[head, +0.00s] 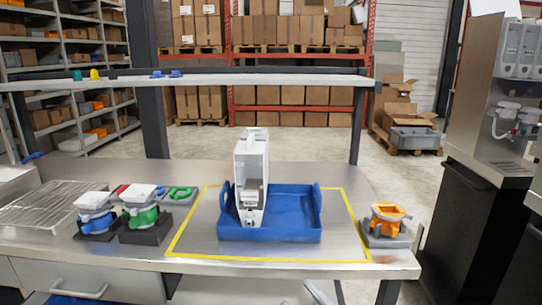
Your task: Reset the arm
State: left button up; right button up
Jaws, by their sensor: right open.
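No single object is named by the task. Part of my right gripper (318,292) shows as a grey piece at the bottom edge, in front of the table's front edge. It is open with nothing seen in it; most of it and its arm are cut off below the picture. It is apart from the blue tray (290,235) on the steel table (200,251). My left gripper is not in view.
A white dispenser (251,175) stands upright in the tray, inside a yellow outline. Blue (95,211) and green (140,216) dispenser parts sit on dark bases at left. An orange part (388,216) sits on a grey base at right. A shelf (200,81) spans above.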

pick_arm(q)
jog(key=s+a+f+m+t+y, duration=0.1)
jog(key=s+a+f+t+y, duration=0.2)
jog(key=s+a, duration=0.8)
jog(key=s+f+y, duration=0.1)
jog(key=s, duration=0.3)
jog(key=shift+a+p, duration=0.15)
jog(key=shift+p, duration=0.25)
pick_arm(e)
jog(key=s+d+f+m+g+h, duration=0.3)
jog(key=s+d+f+m+h, duration=0.2)
jog(key=s+f, duration=0.4)
jog(key=s+d+f+m+g+h, duration=0.3)
jog(key=s+d+f+m+h, duration=0.3)
jog(key=f, duration=0.8)
jog(key=s+d+h, duration=0.1)
jog(key=s+d, duration=0.1)
jog(key=d, duration=0.1)
jog(key=shift+s+d+f+h, duration=0.2)
jog(key=shift+s+f+h, duration=0.1)
jog(key=shift+s, duration=0.05)
